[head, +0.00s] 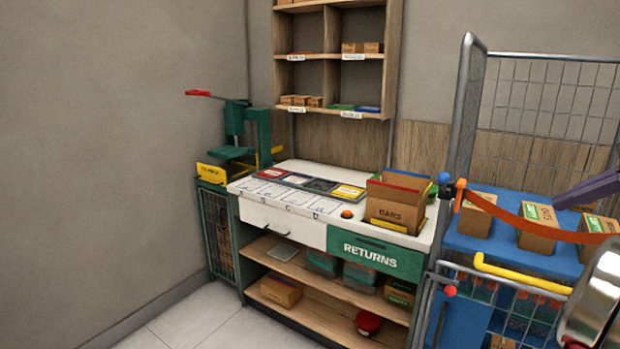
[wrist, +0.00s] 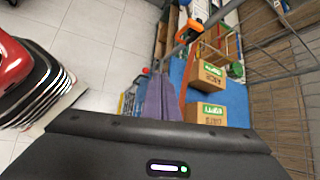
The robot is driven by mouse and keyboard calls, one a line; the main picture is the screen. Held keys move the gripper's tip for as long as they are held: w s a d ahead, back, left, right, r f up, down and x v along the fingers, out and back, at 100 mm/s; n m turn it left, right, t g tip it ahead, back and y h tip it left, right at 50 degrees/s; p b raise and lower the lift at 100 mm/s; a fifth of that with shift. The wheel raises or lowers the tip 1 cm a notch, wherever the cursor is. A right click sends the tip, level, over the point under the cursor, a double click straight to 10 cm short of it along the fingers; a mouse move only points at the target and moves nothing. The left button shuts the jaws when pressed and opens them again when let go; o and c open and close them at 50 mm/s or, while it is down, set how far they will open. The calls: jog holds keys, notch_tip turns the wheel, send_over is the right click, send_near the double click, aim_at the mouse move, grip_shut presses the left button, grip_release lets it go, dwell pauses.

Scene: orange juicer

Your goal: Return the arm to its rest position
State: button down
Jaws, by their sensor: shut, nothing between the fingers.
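My gripper (head: 562,199) shows at the right edge of the head view as dark purple-grey fingers pointing left, over the blue cart in the picture. In the wrist view its purple fingers (wrist: 161,82) lie together, shut and empty. The rest of my arm is mostly out of the head view. Nothing hangs from the fingers. I cannot tell the exact height of the fingers above the cart.
A wire-sided cart with a blue shelf (head: 470,243) holds cardboard boxes (head: 537,228); an orange strap (head: 507,216) crosses its front. A workbench (head: 282,219) with a returns bin (head: 393,207) stands left of it. A green press (head: 237,128) is in the corner. Floor (head: 190,322) is clear at front left.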

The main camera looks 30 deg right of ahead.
jog(key=w+a+f+n+g, duration=0.25)
jog(key=w+a+n, duration=0.35)
jog(key=w+a, duration=0.75)
jog(key=w+a+f+n+g, duration=0.1)
jog(key=w+a+f+n, duration=0.15)
jog(key=a, duration=0.55)
jog(key=w+a+f+n, duration=0.2)
jog(key=a+f+n, duration=0.1)
jog(key=a, duration=0.5)
jog(key=s+a+f+n, duration=0.3)
jog(key=a+f+n, duration=0.2)
jog(key=a, duration=0.3)
jog(key=s+a+f+n, duration=0.3)
jog(key=a+f+n, duration=0.3)
jog(key=a, duration=0.2)
jog(key=s+a+f+n+h, duration=0.1)
jog(key=s+a+f+n, duration=0.2)
jog(key=a+f+n, duration=0.2)
jog(key=a+n, duration=0.1)
jog(key=a, duration=0.2)
jog(key=shift+a+f, duration=0.15)
jog(key=shift+a, duration=0.2)
